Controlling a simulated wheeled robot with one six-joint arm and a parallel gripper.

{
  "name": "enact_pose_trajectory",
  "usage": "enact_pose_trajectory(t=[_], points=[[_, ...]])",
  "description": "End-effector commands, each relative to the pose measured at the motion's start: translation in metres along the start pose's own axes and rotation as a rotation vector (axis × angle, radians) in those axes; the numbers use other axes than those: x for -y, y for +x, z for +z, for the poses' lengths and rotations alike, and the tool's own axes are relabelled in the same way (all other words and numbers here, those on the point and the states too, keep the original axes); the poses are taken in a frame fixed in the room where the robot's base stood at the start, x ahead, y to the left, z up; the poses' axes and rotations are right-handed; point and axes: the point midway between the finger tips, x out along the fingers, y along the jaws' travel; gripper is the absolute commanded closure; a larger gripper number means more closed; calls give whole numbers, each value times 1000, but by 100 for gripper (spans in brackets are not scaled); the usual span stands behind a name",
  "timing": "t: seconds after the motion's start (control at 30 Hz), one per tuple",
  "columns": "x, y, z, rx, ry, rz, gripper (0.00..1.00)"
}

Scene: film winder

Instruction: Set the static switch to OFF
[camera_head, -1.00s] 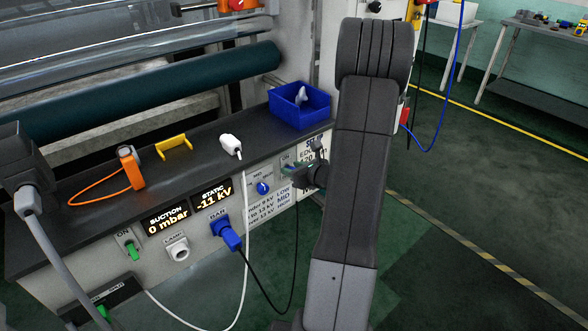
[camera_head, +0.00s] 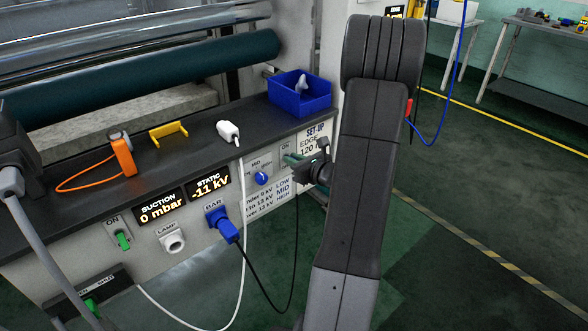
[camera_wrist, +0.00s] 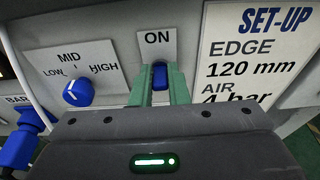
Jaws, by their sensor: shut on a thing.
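The static switch (camera_wrist: 160,75) is a small blue lever below an ON label in the wrist view, on the grey front panel. My gripper (camera_wrist: 159,84) has its two green fingers on either side of the lever, shut on it. In the head view my gripper (camera_head: 291,159) reaches the panel from the right, under the ON label (camera_head: 285,149); the lever is hidden there by the fingers. The static display (camera_head: 209,187) reads -11 kV.
A blue LOW-MID-HIGH knob (camera_wrist: 78,92) sits left of the switch. The SET-UP sheet (camera_wrist: 250,60) is to its right. A blue BAR plug (camera_head: 222,224) with a black cable is lower left. A blue bin (camera_head: 300,98) stands on the ledge above.

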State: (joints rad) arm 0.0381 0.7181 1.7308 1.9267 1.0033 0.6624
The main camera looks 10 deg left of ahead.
Motion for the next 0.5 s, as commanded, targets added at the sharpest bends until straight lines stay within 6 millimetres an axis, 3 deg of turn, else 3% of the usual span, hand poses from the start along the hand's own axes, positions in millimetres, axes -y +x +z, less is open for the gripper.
enact_pose_trajectory(t=[0.03,0.5], points=[[1,2,-11,28,-1,-2,100],[0,2,-22,296,-1,0,100]])
